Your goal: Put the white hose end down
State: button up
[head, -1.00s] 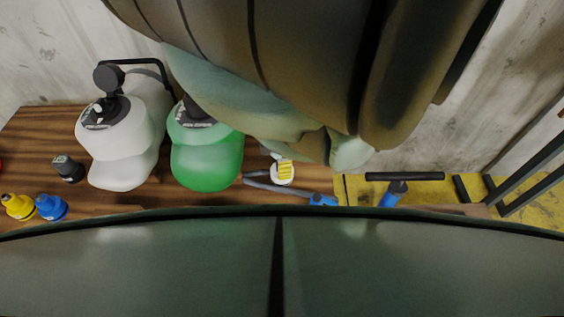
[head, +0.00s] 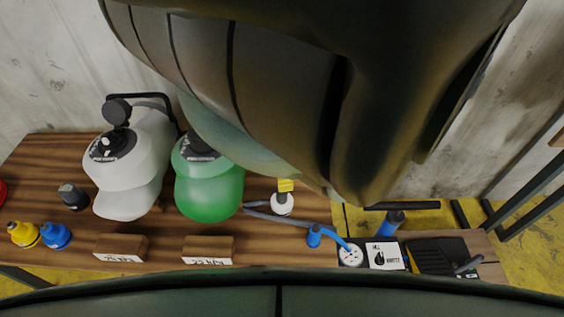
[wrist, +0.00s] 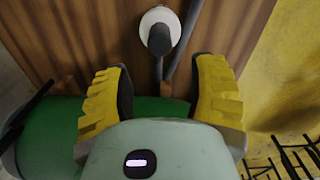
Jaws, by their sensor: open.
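The white hose end (head: 282,204) is a round white piece on the wooden bench, right of the green pump, with a grey hose beside it. In the wrist view the white hose end (wrist: 152,18) shows at the top, with a dark grey stub on it. My gripper (wrist: 163,82) is open, its two yellow-padded fingers apart and nothing between them. The white hose end is beyond the fingertips, clear of both. In the head view one yellow fingertip (head: 286,185) shows just behind it; my arm hides the rest of the gripper.
A green pump (head: 208,190) and a white pump (head: 125,185) stand left on the bench (head: 165,235). Yellow (head: 23,234) and blue (head: 56,236) fittings sit at far left. A blue-handled hose (head: 315,236), a gauge (head: 351,254) and a black tray (head: 440,256) are at right.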

jog(key=shift+r+p, duration=0.5)
jog(key=shift+r, duration=0.9)
jog(key=shift+a, duration=0.1)
